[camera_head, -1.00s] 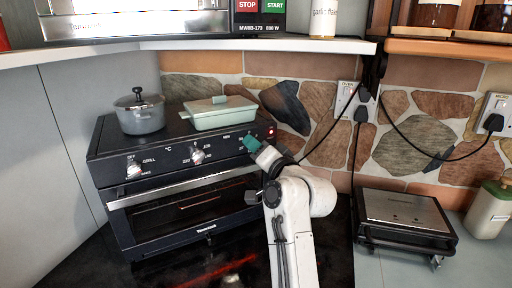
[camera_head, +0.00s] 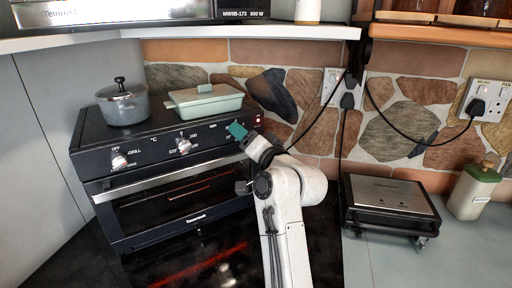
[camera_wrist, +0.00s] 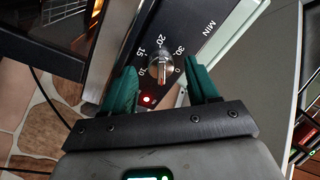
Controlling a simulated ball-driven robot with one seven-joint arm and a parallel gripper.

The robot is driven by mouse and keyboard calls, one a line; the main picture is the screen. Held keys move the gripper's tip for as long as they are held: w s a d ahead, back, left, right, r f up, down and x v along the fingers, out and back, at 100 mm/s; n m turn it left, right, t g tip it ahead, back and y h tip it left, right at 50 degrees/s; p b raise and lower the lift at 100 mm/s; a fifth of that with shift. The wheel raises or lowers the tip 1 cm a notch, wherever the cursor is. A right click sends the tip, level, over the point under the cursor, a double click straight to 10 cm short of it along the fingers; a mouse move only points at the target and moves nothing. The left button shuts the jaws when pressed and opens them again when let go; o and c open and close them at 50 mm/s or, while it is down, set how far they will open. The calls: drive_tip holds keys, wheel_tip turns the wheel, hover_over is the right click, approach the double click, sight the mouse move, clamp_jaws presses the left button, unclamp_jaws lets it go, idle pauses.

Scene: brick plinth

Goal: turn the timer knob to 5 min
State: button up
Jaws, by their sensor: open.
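The timer knob (camera_wrist: 160,66) is a small silver knob on the dark front panel of the toaster oven (camera_head: 160,158). Printed marks 10, 15, 20, 30, 0 and MIN surround it in the wrist view. I cannot tell exactly which mark its pointer faces. My gripper (camera_wrist: 164,84) is open, its two green fingers on either side of the knob in the picture, with visible gaps. Contact is not seen. In the head view my gripper (camera_head: 238,131) is at the right end of the panel and hides the timer knob. A red light (camera_wrist: 147,99) glows beside the knob.
A grey pot (camera_head: 123,105) and a pale green lidded dish (camera_head: 205,102) stand on the oven. Two other knobs (camera_head: 119,161) (camera_head: 184,146) sit left along the panel. A grill press (camera_head: 391,203) and a bottle (camera_head: 474,192) stand right. A shelf (camera_head: 250,31) hangs above.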

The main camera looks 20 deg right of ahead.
drive_tip(key=b+v, duration=0.2)
drive_tip(key=v, duration=0.8)
drive_tip(key=shift+w, duration=0.1)
